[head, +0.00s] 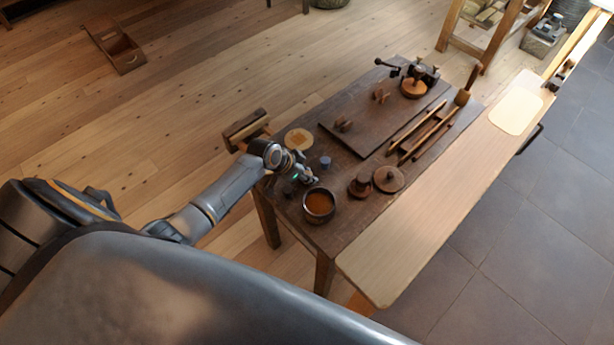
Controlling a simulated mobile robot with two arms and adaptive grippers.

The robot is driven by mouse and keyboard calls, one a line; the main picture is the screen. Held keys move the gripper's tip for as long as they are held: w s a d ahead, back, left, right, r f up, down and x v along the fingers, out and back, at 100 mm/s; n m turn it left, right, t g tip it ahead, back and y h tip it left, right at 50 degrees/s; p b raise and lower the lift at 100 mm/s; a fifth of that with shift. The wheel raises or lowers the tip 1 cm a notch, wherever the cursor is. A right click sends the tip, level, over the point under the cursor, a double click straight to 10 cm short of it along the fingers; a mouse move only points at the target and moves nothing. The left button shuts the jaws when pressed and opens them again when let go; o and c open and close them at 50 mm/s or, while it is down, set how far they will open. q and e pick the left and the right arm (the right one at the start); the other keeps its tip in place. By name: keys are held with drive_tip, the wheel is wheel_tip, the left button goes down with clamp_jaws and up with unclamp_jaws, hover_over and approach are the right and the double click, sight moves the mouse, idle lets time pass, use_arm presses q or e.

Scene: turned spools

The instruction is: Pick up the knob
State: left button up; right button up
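My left gripper (309,179) is over the near left part of the dark wooden table (340,240), just behind a round bowl (319,205) with an orange-brown inside. It is too small in the picture to tell whether its fingers are apart or hold anything. A small blue-grey piece (325,162) stands close beyond it. Right of the bowl are two round turned wooden pieces, a smaller one (359,186) and a wider disc with a small raised knob-like top (388,178). I cannot tell for certain which piece is the knob. My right gripper is not in view.
A pale round disc (298,139) lies at the table's left edge. A slotted wooden rack (425,135) and a clamp-like tool (420,72) are farther back. A long pale bench (440,200) runs along the right.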

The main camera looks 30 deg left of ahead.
use_arm(q)
drive_tip(key=shift+c, duration=0.7)
